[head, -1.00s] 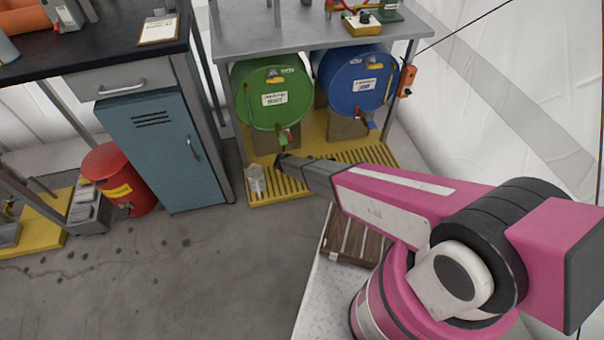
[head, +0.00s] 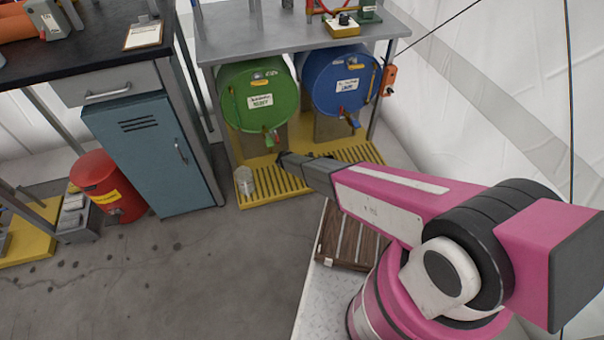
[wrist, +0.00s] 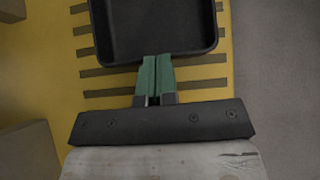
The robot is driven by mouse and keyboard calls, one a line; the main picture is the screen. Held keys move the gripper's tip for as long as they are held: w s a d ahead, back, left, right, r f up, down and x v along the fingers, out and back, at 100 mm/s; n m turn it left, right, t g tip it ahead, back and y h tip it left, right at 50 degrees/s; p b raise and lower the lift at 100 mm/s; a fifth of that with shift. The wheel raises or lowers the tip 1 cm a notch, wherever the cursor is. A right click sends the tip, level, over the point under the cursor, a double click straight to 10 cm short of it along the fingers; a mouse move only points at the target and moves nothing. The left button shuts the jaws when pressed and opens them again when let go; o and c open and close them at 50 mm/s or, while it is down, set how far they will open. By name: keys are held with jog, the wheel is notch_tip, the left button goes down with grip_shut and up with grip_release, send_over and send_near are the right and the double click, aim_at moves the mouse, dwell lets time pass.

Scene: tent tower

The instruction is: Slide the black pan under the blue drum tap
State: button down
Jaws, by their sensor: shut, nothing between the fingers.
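The black pan (wrist: 155,30) shows at the top of the wrist view, a shallow rectangular tray lying on the yellow slatted platform. My gripper (wrist: 157,65) has green fingers pressed together and empty. Their tips lie at the near rim of the pan; I cannot tell whether they touch it.
The green drum (head: 258,95) with its own tap (head: 270,137) lies left of the blue one. A clear glass jar (head: 245,182) stands at the left end of the yellow platform (head: 290,187). A blue cabinet (head: 155,150) and red bin (head: 108,185) stand further left.

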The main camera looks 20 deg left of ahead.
jog(key=w+d, duration=0.2)
jog(key=d, duration=0.2)
jog(key=w+d, duration=0.3)
jog(key=d, duration=0.1)
jog(key=w+d, duration=0.2)
jog(key=d, duration=0.2)
jog(key=shift+w+d, duration=0.15)
jog(key=shift+w, duration=0.25)
jog(key=shift+s+a, duration=0.2)
jog(key=shift+a, duration=0.15)
jog(key=s+a, duration=0.1)
jog(key=s+a+r, duration=0.1)
jog(key=a, duration=0.1)
jog(key=shift+s+a+r, duration=0.1)
jog(key=shift+s+a, duration=0.15)
jog(key=shift+a, duration=0.05)
jog(key=v, duration=0.8)
jog(key=shift+r, duration=0.2)
